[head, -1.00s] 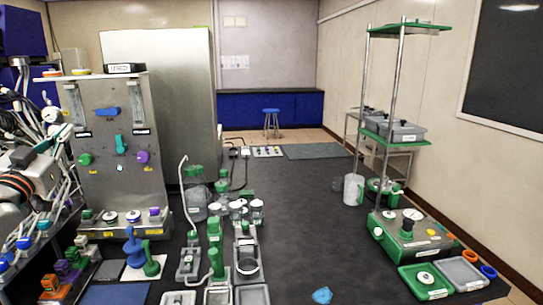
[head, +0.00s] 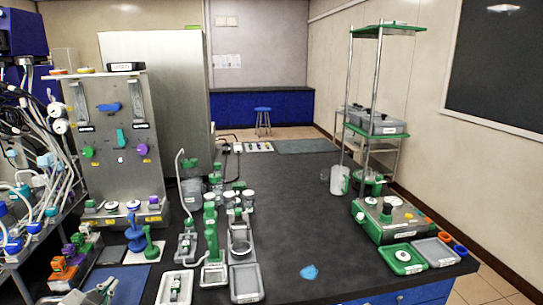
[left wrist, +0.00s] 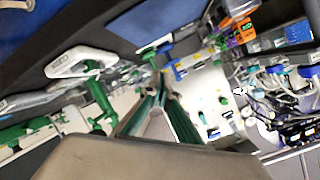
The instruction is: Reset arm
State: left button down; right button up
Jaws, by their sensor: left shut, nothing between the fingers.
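My left gripper (head: 106,285) is low at the left bottom of the head view, in front of the blue mat (head: 132,284). Its greenish fingers (left wrist: 160,85) show in the left wrist view, coming together at the tips. It is shut and empty. The rest of my left arm is mostly out of the head view. My right gripper is not in view.
A steel panel unit (head: 120,165) with colored knobs stands at the left. Green-and-white fittings and grey trays (head: 247,283) fill the bench's front middle. The dark bench (head: 290,205) between is mostly clear.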

pick_arm(q)
jog(key=s+d+f+m+g, duration=0.1)
jog(key=s+d+f+g, duration=0.1)
jog(key=s+f, duration=0.35)
jog(key=s+d+f+g+y, duration=0.1)
jog(key=s+d+f+g, duration=0.15)
jog(key=s, duration=0.65)
jog(key=s+d+f+m+g, duration=0.1)
jog(key=s+f+g, duration=0.1)
jog(key=s+f, duration=0.4)
jog(key=w+d+f+n+t+h, duration=0.1)
jog(key=d+f+n+t+h, duration=0.1)
jog(key=d+f+t+h, duration=0.2)
jog(key=d+f+h, duration=0.3)
jog(key=d+f, duration=0.5)
jog(key=d, duration=0.4)
jog(key=shift+d+f+n, duration=0.2)
jog(key=shift+f+n, duration=0.1)
jog(key=shift+f, duration=0.05)
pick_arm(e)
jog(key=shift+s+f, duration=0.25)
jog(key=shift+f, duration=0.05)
pick_arm(q)
jog(key=shift+w+a, duration=0.1)
jog(key=shift+a, duration=0.05)
